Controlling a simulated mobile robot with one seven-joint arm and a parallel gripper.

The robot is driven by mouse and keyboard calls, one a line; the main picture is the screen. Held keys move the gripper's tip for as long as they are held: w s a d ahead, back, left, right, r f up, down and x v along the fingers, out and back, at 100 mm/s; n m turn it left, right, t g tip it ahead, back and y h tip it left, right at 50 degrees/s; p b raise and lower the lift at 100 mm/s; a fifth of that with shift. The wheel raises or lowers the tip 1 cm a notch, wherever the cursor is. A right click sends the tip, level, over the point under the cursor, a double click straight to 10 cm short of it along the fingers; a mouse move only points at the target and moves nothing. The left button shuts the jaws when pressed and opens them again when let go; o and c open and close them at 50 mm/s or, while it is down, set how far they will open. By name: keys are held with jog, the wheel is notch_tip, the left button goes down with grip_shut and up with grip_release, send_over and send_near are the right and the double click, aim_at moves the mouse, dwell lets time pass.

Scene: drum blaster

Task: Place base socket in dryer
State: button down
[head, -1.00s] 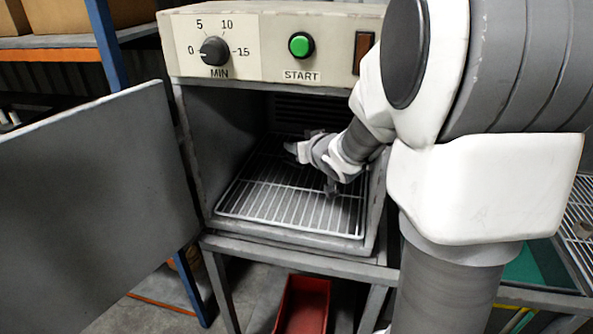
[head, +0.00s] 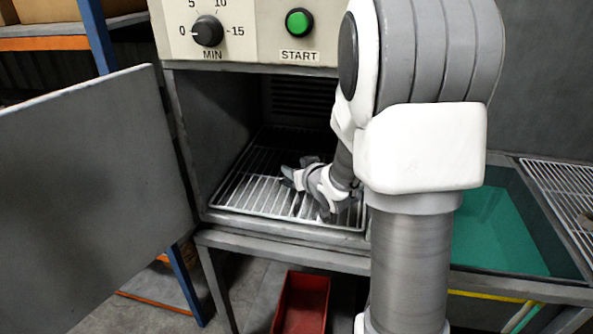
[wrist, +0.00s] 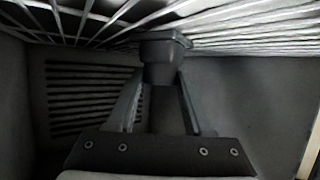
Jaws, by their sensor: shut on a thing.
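The dryer (head: 258,53) stands open, with its grey door (head: 90,175) swung out to the left. A white wire rack (head: 246,198) covers its floor. My gripper (wrist: 161,88) is inside the dryer, low over the right front part of the rack in the head view. It is shut on the base socket (wrist: 162,56), a dark grey piece with a wide flange and narrower body. In the wrist view the flange is close against the rack wires; I cannot tell if it touches. In the head view my wrist and gripper hide most of the socket.
The dial (head: 207,31) and green START button (head: 299,22) are on the dryer's front panel. A red bin (head: 302,303) sits below. A green-filled tank (head: 500,232) and another wire rack (head: 565,190) are at right. The left part of the dryer rack is clear.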

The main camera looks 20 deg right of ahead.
jog(key=shift+c, duration=1.5)
grip_release()
jog(key=shift+f, duration=0.1)
